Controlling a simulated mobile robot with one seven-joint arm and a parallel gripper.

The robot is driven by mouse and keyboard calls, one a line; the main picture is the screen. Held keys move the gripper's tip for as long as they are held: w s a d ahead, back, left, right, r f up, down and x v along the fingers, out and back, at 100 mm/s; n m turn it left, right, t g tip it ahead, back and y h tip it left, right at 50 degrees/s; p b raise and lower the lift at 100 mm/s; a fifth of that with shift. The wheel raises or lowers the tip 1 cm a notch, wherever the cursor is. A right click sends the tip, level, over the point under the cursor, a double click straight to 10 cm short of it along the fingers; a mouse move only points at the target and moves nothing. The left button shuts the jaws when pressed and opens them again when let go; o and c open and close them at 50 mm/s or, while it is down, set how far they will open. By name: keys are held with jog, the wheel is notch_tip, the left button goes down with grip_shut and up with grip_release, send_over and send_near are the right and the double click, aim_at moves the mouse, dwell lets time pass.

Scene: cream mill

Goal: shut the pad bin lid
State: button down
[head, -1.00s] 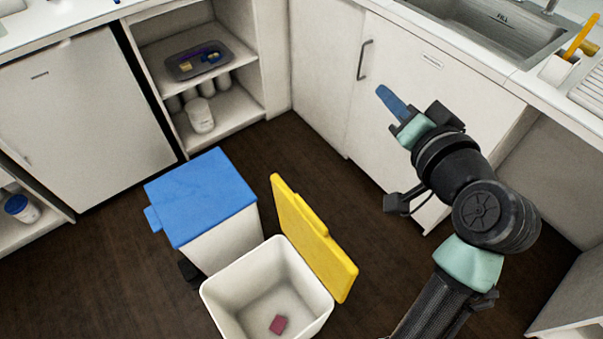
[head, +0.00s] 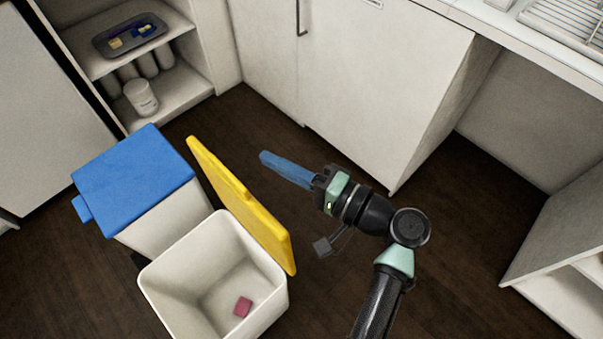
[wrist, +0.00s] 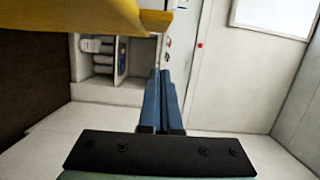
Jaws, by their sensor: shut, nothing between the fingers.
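The open white bin (head: 165,280) stands on the floor at the lower left in the head view, with a pink pad (head: 243,307) at its bottom. Its yellow lid (head: 240,202) stands raised at the bin's right rear edge. My gripper (head: 266,160) has its blue fingers closed together and empty, just to the right of the lid and apart from it. In the wrist view, my closed fingers (wrist: 162,80) point forward, and the yellow lid (wrist: 70,18) fills the upper left.
A second white bin with a shut blue lid (head: 132,178) stands close at the left. White cupboards (head: 390,85) line the back. An open shelf holds a grey tray (head: 100,44) and a white tub (head: 141,98). Dark floor (head: 450,220) is clear at the right.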

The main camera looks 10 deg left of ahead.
jog(key=shift+s+a+f, duration=0.1)
jog(key=shift+s+a, duration=0.55)
jog(key=shift+a, duration=0.35)
jog(key=shift+s+a, duration=0.6)
jog(key=shift+a, duration=0.35)
